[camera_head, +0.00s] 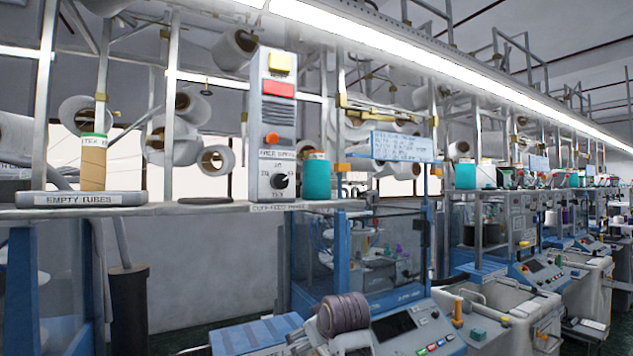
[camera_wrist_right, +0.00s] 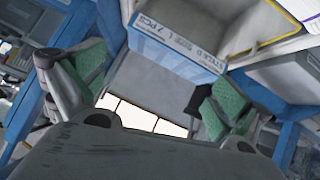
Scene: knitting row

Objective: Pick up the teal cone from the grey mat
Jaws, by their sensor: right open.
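The teal cone (camera_head: 316,180), with an orange top, stands upright on the shelf just right of the grey control box. I cannot make out a grey mat under it. A flat dark grey disc (camera_head: 205,200) lies bare on the shelf to the left. My right gripper (camera_wrist_right: 150,85) shows in the right wrist view, with its two green-padded fingers spread and nothing between them. The teal cone cannot be made out in that view. In the head view I cannot clearly make out the right gripper. My left gripper is not in view.
The control box (camera_head: 272,130) stands close left of the cone. A brown tube (camera_head: 93,163) stands on the empty-tubes tray (camera_head: 125,198). A blue label (camera_head: 405,147) hangs to the right. Another teal cone (camera_head: 465,176) stands farther right. A purple yarn package (camera_head: 343,313) is below.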

